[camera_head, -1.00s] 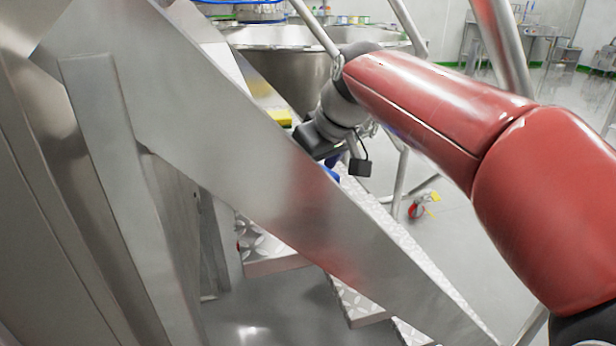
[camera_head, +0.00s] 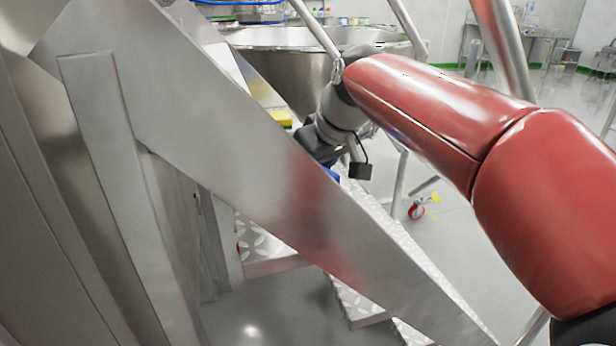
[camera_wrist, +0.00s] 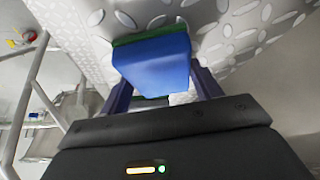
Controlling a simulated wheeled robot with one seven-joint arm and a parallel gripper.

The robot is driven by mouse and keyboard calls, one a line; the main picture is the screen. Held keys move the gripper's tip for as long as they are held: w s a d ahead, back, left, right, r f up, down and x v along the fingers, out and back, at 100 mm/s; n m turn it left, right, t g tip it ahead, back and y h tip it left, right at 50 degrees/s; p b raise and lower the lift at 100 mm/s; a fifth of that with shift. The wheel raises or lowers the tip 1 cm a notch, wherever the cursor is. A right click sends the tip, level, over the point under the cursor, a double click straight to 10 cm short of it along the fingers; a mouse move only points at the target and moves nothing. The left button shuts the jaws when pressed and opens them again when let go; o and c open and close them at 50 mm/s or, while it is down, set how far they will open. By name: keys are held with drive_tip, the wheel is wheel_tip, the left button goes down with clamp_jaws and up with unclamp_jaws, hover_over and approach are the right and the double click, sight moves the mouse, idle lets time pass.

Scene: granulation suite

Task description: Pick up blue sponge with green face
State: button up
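The blue sponge (camera_wrist: 155,62) with green along its edges is in the wrist view, in front of a diamond-plate stair tread. Whether it rests on the tread or is clear of it cannot be told. My gripper (camera_wrist: 160,88) has one dark blue finger at each side of the sponge, spread about as wide as it. Whether the fingers press on it is unclear. In the head view my gripper (camera_head: 322,150) is behind the steel stair side plate. A small blue patch shows below it there, and its identity is unclear.
The steel stair side plate (camera_head: 240,150) crosses the head view diagonally. Diamond-plate treads (camera_head: 355,300) lie behind it. A yellow object (camera_head: 281,117) sits left of my wrist. A large steel vessel (camera_head: 290,70) and slanted rails stand behind. Open floor is at the right.

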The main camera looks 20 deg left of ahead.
drive_tip(key=c, duration=0.5)
drive_tip(key=shift+o, duration=0.2)
drive_tip(key=shift+r, duration=0.15)
